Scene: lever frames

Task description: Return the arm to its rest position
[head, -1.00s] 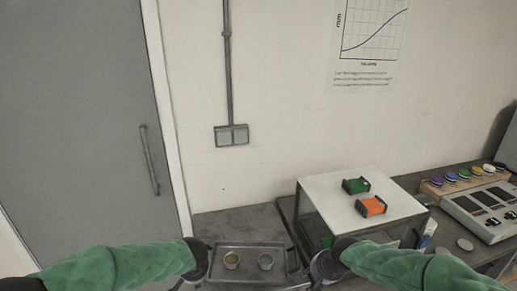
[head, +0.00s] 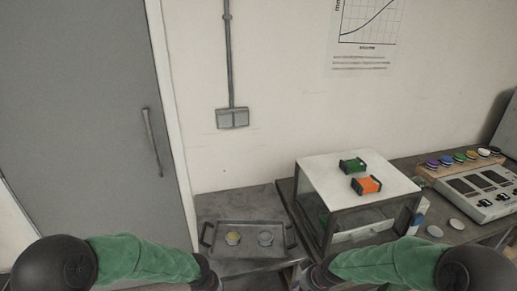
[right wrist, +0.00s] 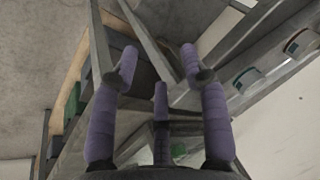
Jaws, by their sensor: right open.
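In the head view my left arm, in a green sleeve, comes in along the lower left edge. Its dark wrist end (head: 207,274) is at the bottom edge, and its fingers are not clear there. My right arm comes in along the lower right, its wrist end (head: 318,274) in front of the workbench. In the right wrist view my right gripper (right wrist: 160,68) has its purple-padded fingers spread with nothing between them.
A grey tray (head: 250,253) with two small cups stands between the wrists. A white-topped stand (head: 330,165) carries a green block (head: 352,165) and an orange block (head: 366,184). A control box (head: 478,190) is at right, a grey door (head: 75,110) at left.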

